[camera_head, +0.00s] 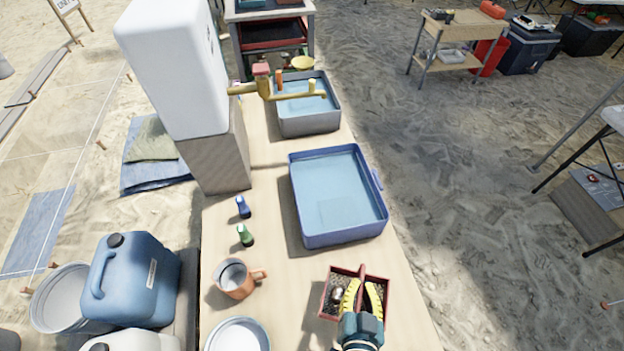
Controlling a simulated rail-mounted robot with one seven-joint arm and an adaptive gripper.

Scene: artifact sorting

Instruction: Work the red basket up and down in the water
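The red basket (324,305) is at the near right of the wooden table, with dark, grainy contents and a small pale piece inside. A red upright part (362,270) shows at its far side. My gripper (362,284) is over the basket, its two yellow fingers leaning together towards the tips near that upright part. I cannot tell whether they grip it. The fingers hide part of the basket. A blue basin (337,194) of water stands beyond it, and a grey basin (310,125) of water stands farther back. The basket is outside both.
A brass tap (264,88) reaches over the grey basin from a white tank (172,65). An orange mug (236,280), a white bowl (238,335), a blue small item (243,207) and a green one (245,236) stand left. Table between mug and basket is clear.

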